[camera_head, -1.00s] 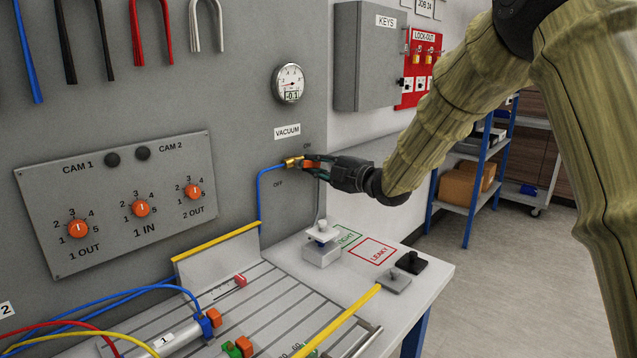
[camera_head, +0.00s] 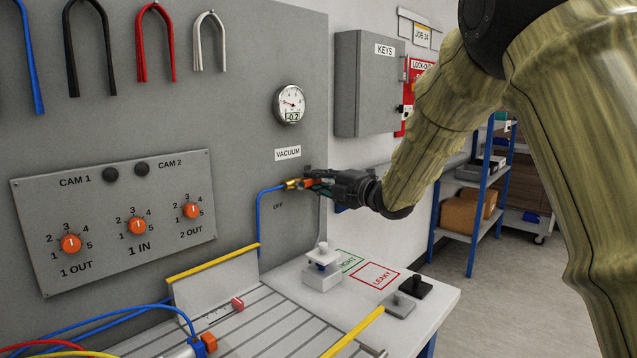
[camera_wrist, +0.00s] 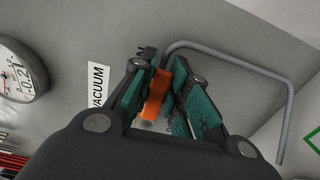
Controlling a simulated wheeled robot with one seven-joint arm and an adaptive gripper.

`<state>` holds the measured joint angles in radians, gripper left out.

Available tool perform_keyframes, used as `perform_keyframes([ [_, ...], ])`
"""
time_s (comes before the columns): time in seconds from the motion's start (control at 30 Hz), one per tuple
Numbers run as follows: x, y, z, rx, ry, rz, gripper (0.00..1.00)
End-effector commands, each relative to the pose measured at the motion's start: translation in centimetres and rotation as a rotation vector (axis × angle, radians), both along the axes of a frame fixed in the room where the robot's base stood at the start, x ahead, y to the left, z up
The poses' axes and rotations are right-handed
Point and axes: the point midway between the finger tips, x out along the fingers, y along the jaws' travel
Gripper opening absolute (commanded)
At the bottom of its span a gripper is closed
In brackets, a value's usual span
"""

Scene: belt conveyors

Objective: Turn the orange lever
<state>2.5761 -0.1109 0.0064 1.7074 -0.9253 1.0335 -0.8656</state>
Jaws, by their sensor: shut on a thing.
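The orange lever (camera_wrist: 155,95) is between the fingers of my gripper (camera_wrist: 158,92) in the wrist view, with teal pads on both sides of it. In the head view my gripper (camera_head: 315,181) is at the grey panel below the VACUUM label, shut on the lever (camera_head: 306,183). The brass valve fitting (camera_head: 292,184) shows just left of the fingers, with a blue hose running down from it. The OFF mark (camera_head: 278,206) is visible below the valve; my gripper hides the ON mark. The gauge (camera_head: 290,104) above reads about -0.2.
A grey KEYS cabinet (camera_head: 372,82) hangs right of the panel. Below the valve, a small white fixture (camera_head: 322,272) stands on the bench (camera_head: 340,318) near the TIGHT and LEAKY squares. A bent grey tube (camera_wrist: 289,100) runs close to my gripper in the wrist view.

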Motion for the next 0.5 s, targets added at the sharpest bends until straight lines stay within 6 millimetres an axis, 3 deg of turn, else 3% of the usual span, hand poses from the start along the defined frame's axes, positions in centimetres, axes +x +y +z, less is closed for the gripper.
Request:
perform_keyframes([
  [0.03,-0.01,0.01,-0.01,-0.001,-0.001,0.001,0.00],
  [0.07,-0.01,0.01,-0.02,-0.001,-0.001,0.001,0.18],
  [0.2,-0.01,0.01,-0.01,-0.001,-0.001,0.001,0.39],
  [0.5,-0.05,-0.07,0.01,0.000,0.000,0.000,0.39],
])
